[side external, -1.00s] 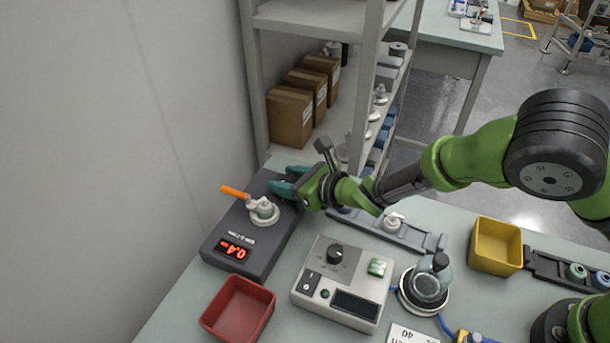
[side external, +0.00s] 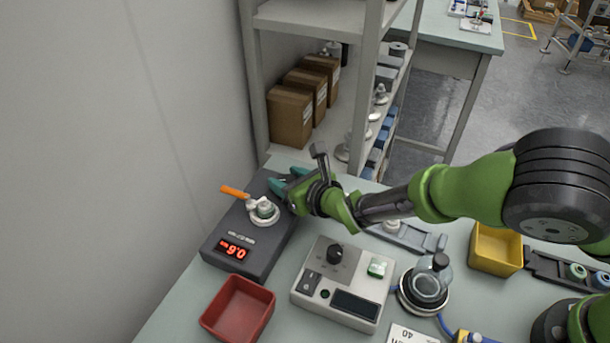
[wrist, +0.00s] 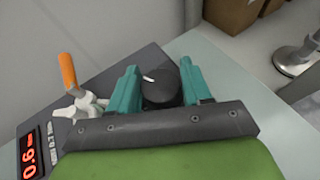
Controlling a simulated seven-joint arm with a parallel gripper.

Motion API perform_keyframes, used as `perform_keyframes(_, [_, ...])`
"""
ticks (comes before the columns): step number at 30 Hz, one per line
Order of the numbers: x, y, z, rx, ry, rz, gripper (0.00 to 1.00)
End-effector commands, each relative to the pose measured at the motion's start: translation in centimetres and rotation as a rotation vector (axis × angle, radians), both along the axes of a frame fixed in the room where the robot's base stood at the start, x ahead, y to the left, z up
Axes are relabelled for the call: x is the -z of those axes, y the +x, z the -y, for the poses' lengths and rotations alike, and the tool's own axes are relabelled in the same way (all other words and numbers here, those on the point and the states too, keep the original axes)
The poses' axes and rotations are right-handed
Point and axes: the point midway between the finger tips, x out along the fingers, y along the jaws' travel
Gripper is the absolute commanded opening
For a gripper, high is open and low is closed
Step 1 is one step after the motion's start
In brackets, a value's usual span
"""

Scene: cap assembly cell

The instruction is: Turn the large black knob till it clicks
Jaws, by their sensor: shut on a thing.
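The large black knob (wrist: 160,84), round with a white pointer mark, sits on the dark grey unit (side external: 228,262), near its far end. My gripper (wrist: 158,85) has its teal fingers on either side of the knob and is shut on it. In the side external view my gripper (side external: 284,183) reaches over the far end of the unit and hides the knob. The unit's red lit display (side external: 233,250) shows digits; it also shows in the wrist view (wrist: 30,159).
A white clamp with an orange handle (side external: 234,191) stands on the unit, close to my fingers. A control box (side external: 333,312) with a smaller black knob (side external: 334,253), a red bin (side external: 238,310) and a yellow bin (side external: 496,247) stand nearby. A shelf with cartons (side external: 290,117) rises behind.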

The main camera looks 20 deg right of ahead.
Motion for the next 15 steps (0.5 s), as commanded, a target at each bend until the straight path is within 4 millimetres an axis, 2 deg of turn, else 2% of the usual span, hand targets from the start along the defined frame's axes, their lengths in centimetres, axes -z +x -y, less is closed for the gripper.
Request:
perform_keyframes(1, [0.1, 0.01, 0.04, 0.001, 0.0, -0.002, 0.18])
perform_keyframes(2, [0.1, 0.01, 0.04, 0.002, 0.001, -0.002, 0.52])
perform_keyframes(5, [0.08, 0.02, 0.03, 0.0, 0.001, -0.001, 0.67])
perform_keyframes(6, [0.07, 0.02, 0.02, 0.0, 0.001, -0.001, 0.69])
perform_keyframes(15, [-0.07, -0.15, 0.07, 0.001, 0.002, -0.001, 0.69])
